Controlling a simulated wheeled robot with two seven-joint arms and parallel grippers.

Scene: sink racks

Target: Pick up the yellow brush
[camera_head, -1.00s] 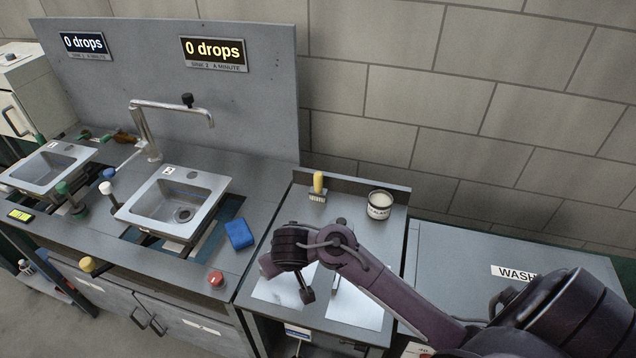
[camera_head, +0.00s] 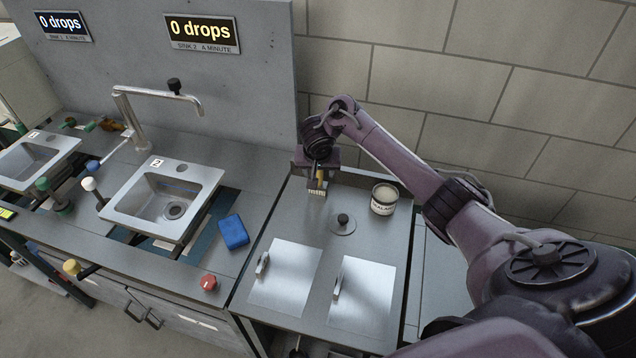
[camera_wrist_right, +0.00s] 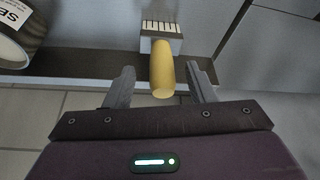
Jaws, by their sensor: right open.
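The yellow brush (camera_head: 319,181) stands upright at the back of the grey counter to the right of sink 2, bristles down. In the right wrist view its yellow handle (camera_wrist_right: 162,70) points toward my gripper, with the pale bristle head beyond it. My right gripper (camera_head: 319,168) is open at the brush. In the wrist view its two fingers (camera_wrist_right: 160,88) lie on either side of the handle, with a gap on both sides. In the head view the gripper body hides the top of the handle. My left gripper is not in view.
A labelled white can (camera_head: 384,199) stands right of the brush, near the back ledge. A round black-knobbed lid (camera_head: 343,222) and two pale panels with handles lie in front. A blue sponge (camera_head: 233,232) and sink 2 (camera_head: 168,199) are to the left.

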